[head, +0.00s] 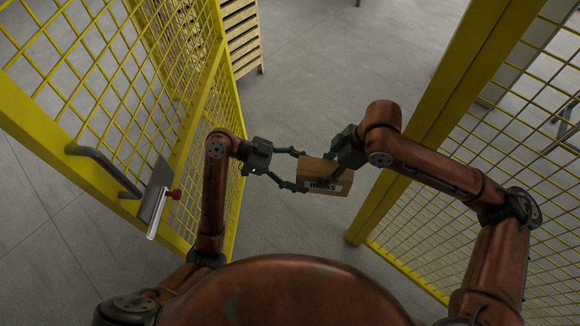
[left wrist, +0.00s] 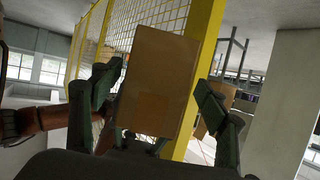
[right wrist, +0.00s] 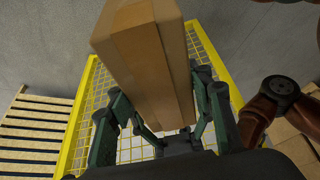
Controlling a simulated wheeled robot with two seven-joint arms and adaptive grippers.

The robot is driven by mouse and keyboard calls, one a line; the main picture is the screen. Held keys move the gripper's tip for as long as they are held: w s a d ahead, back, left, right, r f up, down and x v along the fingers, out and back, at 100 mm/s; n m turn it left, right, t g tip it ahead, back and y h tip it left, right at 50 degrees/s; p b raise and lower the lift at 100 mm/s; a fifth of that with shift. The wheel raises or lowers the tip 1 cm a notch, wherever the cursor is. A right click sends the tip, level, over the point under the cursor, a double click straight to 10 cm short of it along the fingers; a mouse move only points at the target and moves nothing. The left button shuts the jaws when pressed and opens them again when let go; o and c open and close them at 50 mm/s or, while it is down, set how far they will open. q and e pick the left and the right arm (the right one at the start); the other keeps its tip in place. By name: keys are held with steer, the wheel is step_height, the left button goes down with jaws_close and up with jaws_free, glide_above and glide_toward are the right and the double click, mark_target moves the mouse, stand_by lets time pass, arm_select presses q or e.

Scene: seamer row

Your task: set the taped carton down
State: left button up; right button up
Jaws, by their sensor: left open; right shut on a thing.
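The taped carton (head: 322,178) is a small brown box with a dark printed label on its side, held in the air in front of me in the head view. My right gripper (head: 335,168) is shut on it from the right; the right wrist view shows the carton (right wrist: 148,60) with a tape strip between the fingers (right wrist: 160,115). My left gripper (head: 299,170) is open, its fingertips close to the carton's left end. In the left wrist view the carton (left wrist: 160,80) appears between the open fingers (left wrist: 150,95); I cannot tell whether they touch it.
A yellow mesh gate (head: 207,110) with a grey handle and red knob (head: 176,194) stands at left. A yellow mesh fence (head: 440,115) stands at right. Slatted wooden pallets (head: 241,35) are stacked behind the gate. Grey floor (head: 320,90) between is clear.

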arm_select(q)
steer(key=x, duration=0.6)
steer(key=shift+d+f, duration=0.2)
steer(key=shift+d, duration=0.05)
steer(key=shift+c, duration=0.3)
steer(key=c, duration=1.7)
arm_select(e)
steer(key=shift+o, duration=0.2)
steer(key=shift+s+a, duration=0.15)
steer(key=shift+s, duration=0.05)
arm_select(q)
steer(key=shift+r, duration=0.1)
steer(key=shift+c, duration=0.5)
arm_select(e)
steer(key=o, duration=1.8)
steer(key=shift+w, duration=0.1)
